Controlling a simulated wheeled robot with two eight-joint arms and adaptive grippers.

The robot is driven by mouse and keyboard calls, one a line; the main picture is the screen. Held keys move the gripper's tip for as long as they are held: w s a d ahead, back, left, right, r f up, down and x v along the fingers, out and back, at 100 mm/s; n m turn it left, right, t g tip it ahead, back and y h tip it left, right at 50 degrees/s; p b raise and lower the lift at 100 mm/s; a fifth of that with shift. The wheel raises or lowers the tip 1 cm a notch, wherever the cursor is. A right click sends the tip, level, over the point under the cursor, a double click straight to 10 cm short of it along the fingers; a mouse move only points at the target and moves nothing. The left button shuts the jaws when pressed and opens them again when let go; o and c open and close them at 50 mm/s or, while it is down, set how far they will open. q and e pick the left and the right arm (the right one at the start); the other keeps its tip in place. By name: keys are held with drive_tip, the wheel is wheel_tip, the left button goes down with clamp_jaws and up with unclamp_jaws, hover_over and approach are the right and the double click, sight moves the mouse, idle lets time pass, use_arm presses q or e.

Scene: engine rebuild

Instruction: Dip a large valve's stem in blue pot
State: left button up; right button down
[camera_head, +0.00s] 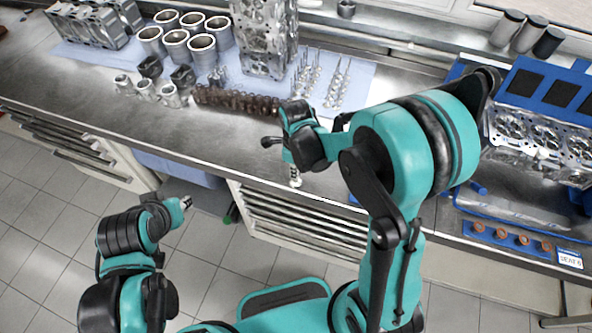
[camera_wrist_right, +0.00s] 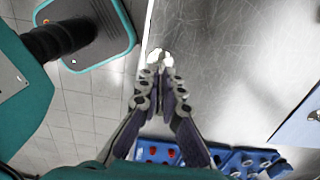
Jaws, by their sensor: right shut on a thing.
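My right gripper (camera_head: 294,172) is above the front edge of the steel bench. In the right wrist view (camera_wrist_right: 161,88) its fingers are closed together on a small bright metal part (camera_wrist_right: 156,57); it looks like a valve, but its stem and size are unclear. Several valves (camera_head: 306,76) stand upright in rows on the pale blue mat, behind my right gripper. My left arm is low at the left, in front of the bench; its gripper (camera_head: 186,202) shows only as a small end, with the jaws unclear. I cannot make out a blue pot.
Several springs (camera_head: 237,103), pistons (camera_head: 160,92) and cylinder liners (camera_head: 189,44) stand on the bench behind. A cylinder head (camera_head: 545,140) lies at the right, near a blue tray with copper-coloured rings (camera_head: 520,240). The bench front left of my right gripper is clear.

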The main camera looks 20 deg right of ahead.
drive_tip(key=shift+f, duration=0.2)
drive_tip(key=c, duration=1.6)
unclamp_jaws()
drive_tip(key=shift+r, duration=0.1)
